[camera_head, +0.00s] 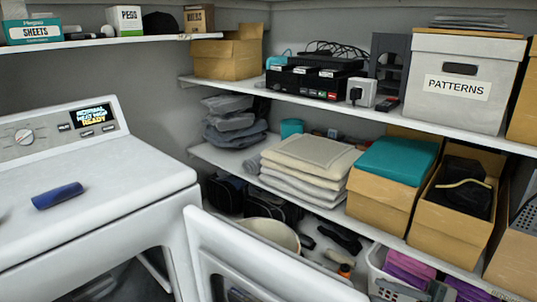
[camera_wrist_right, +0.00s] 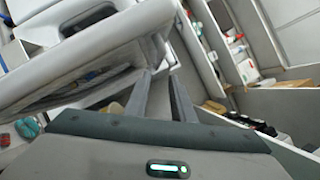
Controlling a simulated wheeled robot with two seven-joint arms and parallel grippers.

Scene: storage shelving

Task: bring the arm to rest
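My right gripper (camera_wrist_right: 159,76) shows in the right wrist view. Its two grey fingers stand apart with nothing between them, so it is open and empty. I cannot make out either gripper in the head view, and my left gripper is in no frame. In the wrist view a large white rounded panel (camera_wrist_right: 90,55) lies beyond and to the left of the fingers. I cannot tell whether the fingers touch it.
A white washer (camera_head: 120,210) with a blue cylinder (camera_head: 57,195) on top stands at left. A white door (camera_head: 260,265) stands open at the bottom centre. Shelves behind hold a PATTERNS box (camera_head: 458,112), folded cloths (camera_head: 312,155) and cardboard boxes (camera_head: 380,200). A laundry basket (camera_head: 378,282) sits low.

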